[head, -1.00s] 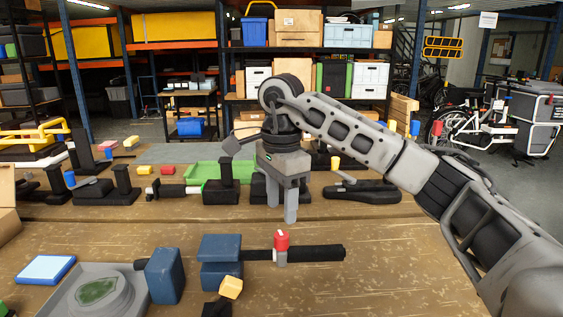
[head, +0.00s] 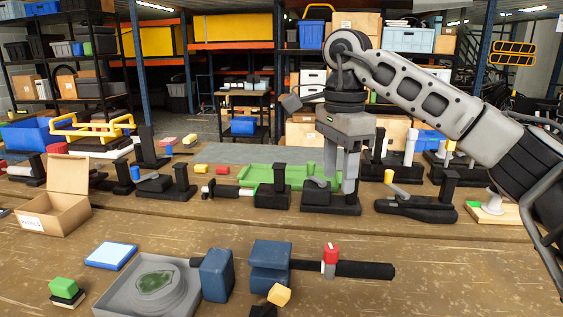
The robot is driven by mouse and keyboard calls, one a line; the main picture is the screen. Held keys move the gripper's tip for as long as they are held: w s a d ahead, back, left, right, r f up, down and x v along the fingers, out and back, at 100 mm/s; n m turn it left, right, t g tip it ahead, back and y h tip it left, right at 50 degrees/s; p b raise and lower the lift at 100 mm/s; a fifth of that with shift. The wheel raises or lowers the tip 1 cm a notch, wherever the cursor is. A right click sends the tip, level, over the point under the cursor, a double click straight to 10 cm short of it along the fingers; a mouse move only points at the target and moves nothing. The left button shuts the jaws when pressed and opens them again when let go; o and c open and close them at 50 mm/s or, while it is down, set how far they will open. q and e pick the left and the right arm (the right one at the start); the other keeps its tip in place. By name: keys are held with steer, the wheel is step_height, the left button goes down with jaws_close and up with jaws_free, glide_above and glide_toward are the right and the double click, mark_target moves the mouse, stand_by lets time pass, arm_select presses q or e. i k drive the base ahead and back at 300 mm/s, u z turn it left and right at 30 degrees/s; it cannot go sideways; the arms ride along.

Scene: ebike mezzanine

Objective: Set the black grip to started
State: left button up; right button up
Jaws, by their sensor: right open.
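The black grip (head: 366,270) is a thick dark cylinder lying level at the right end of a thin black bar, low in the head view. A grey block with a red cap (head: 330,254) sits upright at the grip's left end. The bar runs left into a blue vise (head: 270,262). My right gripper (head: 342,178) points down, open and empty, above and behind the red cap, apart from it. Its fingertips show in front of a black stand on the bench. My left gripper is not in view.
A grey tray (head: 118,299), a blue-white pad (head: 111,255) and a yellow block (head: 279,295) lie near the vise. An open cardboard box (head: 57,215) stands at left. Black fixtures and a green tray (head: 248,175) line the back. Bench right of the grip is clear.

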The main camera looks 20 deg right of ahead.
mark_target(385, 271)
steer(key=k, duration=1.5)
